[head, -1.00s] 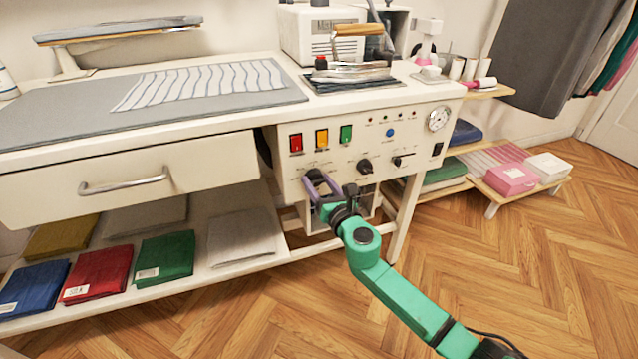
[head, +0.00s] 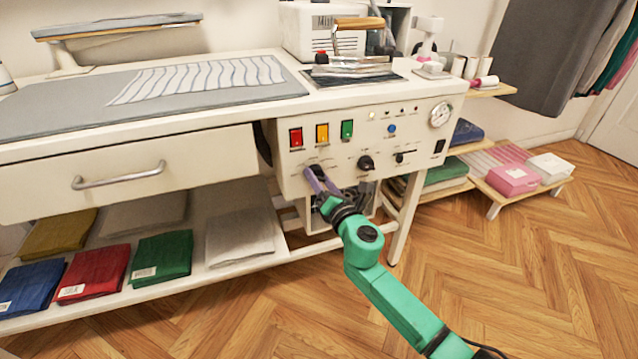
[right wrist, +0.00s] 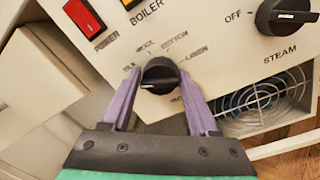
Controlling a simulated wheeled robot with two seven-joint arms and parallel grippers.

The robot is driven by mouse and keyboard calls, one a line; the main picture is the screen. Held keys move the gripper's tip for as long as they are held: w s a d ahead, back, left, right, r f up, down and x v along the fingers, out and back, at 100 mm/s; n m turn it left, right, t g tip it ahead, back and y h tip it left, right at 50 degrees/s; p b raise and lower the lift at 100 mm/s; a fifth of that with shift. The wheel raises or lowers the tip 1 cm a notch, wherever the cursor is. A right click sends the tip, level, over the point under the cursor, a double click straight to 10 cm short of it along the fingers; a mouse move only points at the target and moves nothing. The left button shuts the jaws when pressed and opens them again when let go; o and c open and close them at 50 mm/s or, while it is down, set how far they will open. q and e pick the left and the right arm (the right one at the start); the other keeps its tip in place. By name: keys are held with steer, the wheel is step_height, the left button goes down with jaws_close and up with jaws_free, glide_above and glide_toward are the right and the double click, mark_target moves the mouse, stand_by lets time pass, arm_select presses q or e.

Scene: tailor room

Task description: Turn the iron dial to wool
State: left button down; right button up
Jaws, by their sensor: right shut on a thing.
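The iron dial (right wrist: 158,72) is a round black knob on the cream front panel (head: 290,178). In the right wrist view, printed labels arc around it, among them WOOL, COTTON and LINEN. A pale pointer line shows on the knob's lower left; which label it marks I cannot tell. My right gripper (head: 318,176) has its purple fingers shut on the dial, one on each side, as the right wrist view (right wrist: 160,92) also shows. In the head view the gripper mostly hides the dial. My left gripper is not in view.
The steam knob (right wrist: 285,16) is right of the dial. Red (head: 296,138), yellow (head: 322,133) and green (head: 347,130) switches sit above. The iron (head: 350,62) stands on the table. A drawer (head: 130,175) is at left. Folded cloths (head: 165,256) lie on the lower shelf.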

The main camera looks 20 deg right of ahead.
steer(key=m, duration=0.1)
steer(key=m+b, duration=0.1)
steer(key=m, duration=0.1)
steer(key=shift+f, duration=0.25)
steer(key=m+h+b, duration=0.1)
steer(key=m, duration=0.3)
steer(key=shift+m+t, duration=0.3)
steer(key=shift+m, duration=0.1)
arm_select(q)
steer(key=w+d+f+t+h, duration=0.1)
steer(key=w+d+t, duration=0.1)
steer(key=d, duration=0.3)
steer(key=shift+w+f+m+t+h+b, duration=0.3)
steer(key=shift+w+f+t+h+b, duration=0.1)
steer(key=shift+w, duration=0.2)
arm_select(e)
steer(key=shift+f+m, duration=0.2)
steer(key=shift+m, duration=2.7)
steer(key=o, duration=1.3)
steer(key=shift+s+r, duration=0.1)
